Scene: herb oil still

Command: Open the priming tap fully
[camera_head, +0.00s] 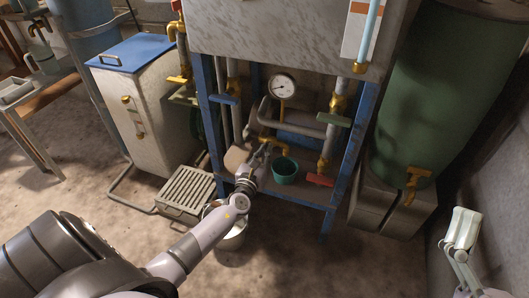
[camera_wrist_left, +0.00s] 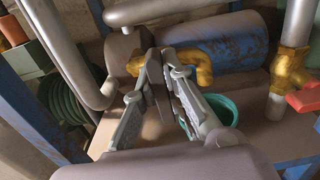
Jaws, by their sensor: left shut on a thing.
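The priming tap appears to be the brass tap (camera_head: 278,145) low in the blue frame, with its spout curving down over a green bucket (camera_head: 285,172). In the left wrist view its brass body (camera_wrist_left: 195,57) shows just beyond the fingertips. My left gripper (camera_head: 263,150) reaches in from the lower left. In the left wrist view its fingers (camera_wrist_left: 160,70) close on a thin dark part at the tap, seemingly its handle. The fingers hide most of that part, so its angle is unclear. My right gripper (camera_head: 463,228) is at the far right, away from the tap; its opening is unclear.
A pressure gauge (camera_head: 284,87) stands above the tap. A red-handled valve (camera_head: 320,180) is to its right, and a blue frame post (camera_head: 345,150) beyond. A blue drum (camera_wrist_left: 235,45) lies behind the tap. A slatted crate (camera_head: 187,190) stands on the floor at left.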

